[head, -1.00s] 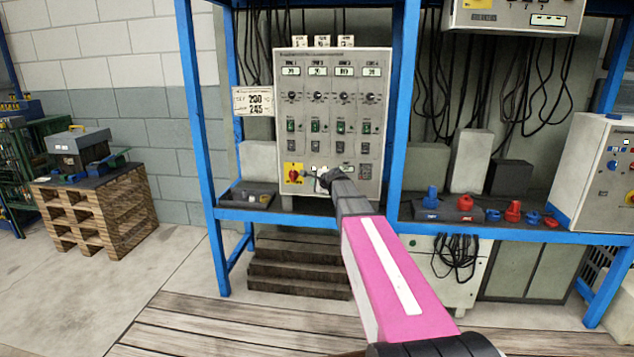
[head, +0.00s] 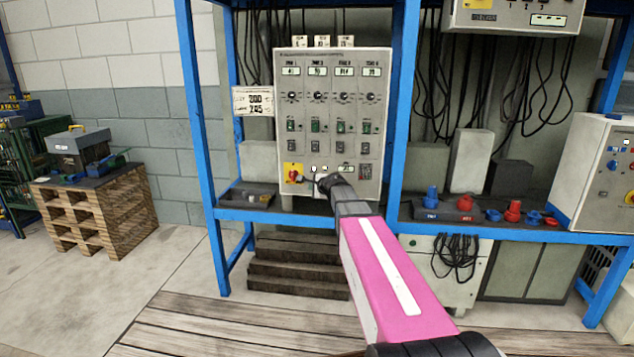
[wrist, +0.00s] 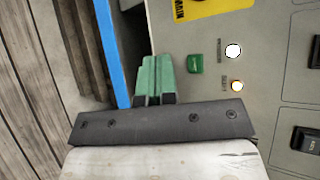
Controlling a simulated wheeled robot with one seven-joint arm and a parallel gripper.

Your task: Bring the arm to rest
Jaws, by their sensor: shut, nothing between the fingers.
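My gripper (head: 323,184) is in front of the lower part of a grey control cabinet (head: 333,110), at the end of my pink and dark arm. In the wrist view its green fingers (wrist: 155,75) are together with nothing between them. They point at the cabinet's lower face, beside a small green button (wrist: 195,64); whether they touch the panel I cannot tell.
A blue frame (head: 204,140) and its shelf edge surround the cabinet. A dark tray (head: 247,198) stands left of it, red and blue fittings (head: 513,211) to the right. Wooden steps (head: 297,265) are below. A pallet (head: 95,210) stands left, with open floor between.

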